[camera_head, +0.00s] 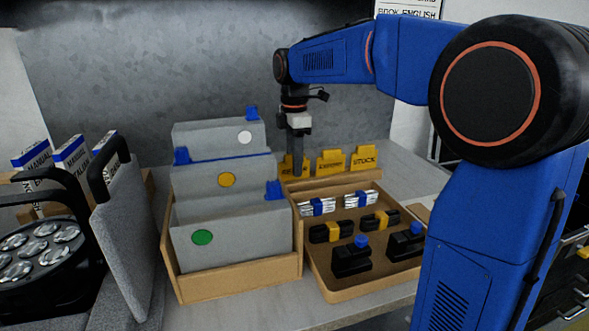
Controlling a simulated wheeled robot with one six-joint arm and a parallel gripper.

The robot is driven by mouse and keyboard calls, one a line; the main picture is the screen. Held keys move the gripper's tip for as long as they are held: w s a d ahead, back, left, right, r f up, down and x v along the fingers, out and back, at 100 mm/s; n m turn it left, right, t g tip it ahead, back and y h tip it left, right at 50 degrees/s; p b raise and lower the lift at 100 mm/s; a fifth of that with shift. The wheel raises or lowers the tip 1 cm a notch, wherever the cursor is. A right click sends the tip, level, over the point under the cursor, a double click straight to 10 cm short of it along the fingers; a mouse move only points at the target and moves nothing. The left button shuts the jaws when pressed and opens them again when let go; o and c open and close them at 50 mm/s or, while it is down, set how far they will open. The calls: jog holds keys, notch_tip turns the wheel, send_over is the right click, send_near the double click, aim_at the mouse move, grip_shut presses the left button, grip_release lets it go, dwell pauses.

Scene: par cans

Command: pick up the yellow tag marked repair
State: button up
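Several yellow tags stand in a row in a wooden holder (335,182) at the back of the bench. The right tag (363,160) reads STOCK. The lettering on the middle tag (330,163) is too small to read surely. The left tag (286,167) is partly hidden behind my gripper, so its word cannot be read and I cannot tell which tag is marked repair. My gripper (299,168) points down in front of the left tag. Its fingers look narrow from here, and I cannot tell whether they are open or touch the tag.
A wooden box (240,279) with grey dividers stands left of the gripper. A wooden tray (350,292) with cable bundles and black clamps lies in front of the holder. A grey case (122,240), manuals (72,158) and a par can (25,255) are at left.

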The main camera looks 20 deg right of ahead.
jog(key=shift+f, duration=0.2)
grip_shut()
